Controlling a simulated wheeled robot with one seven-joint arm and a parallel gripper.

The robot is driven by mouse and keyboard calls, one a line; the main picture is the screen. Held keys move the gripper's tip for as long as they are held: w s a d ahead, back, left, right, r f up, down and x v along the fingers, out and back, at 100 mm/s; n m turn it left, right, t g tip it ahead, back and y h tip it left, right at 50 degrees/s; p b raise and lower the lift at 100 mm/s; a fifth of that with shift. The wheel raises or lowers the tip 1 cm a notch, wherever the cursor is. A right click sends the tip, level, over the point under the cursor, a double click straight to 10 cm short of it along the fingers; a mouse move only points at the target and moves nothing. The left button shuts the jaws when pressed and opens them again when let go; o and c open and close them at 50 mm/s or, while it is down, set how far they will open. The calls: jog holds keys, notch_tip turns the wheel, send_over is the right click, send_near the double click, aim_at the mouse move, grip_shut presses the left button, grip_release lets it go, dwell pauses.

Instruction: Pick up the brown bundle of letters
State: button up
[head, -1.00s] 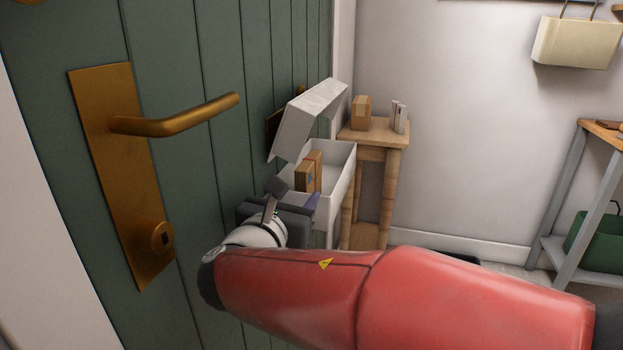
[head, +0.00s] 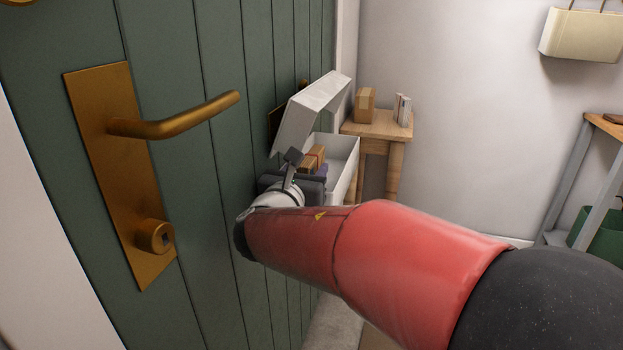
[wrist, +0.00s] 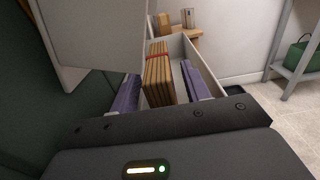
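The brown bundle of letters (head: 313,156) stands inside an open white mailbox (head: 346,160) on the green door. It also shows in the wrist view (wrist: 158,72), upright with a band around it. My gripper (head: 312,172) reaches down at the box from the near side. In the wrist view its two purple fingers (wrist: 160,84) are spread, one on each side of the bundle. The left finger is close to the bundle, and a wider gap shows on the right. I cannot tell whether the left one touches. My gripper hides the bundle's lower part in the head view.
The mailbox lid (head: 310,112) is raised at the left, close to my gripper. A wooden stool (head: 378,127) behind the box holds a small carton (head: 365,105) and white letters (head: 402,110). The brass door handle (head: 175,118) juts out at the left.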

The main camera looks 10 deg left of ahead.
jog(key=c, duration=0.9)
grip_shut()
jog(key=shift+r, duration=0.15)
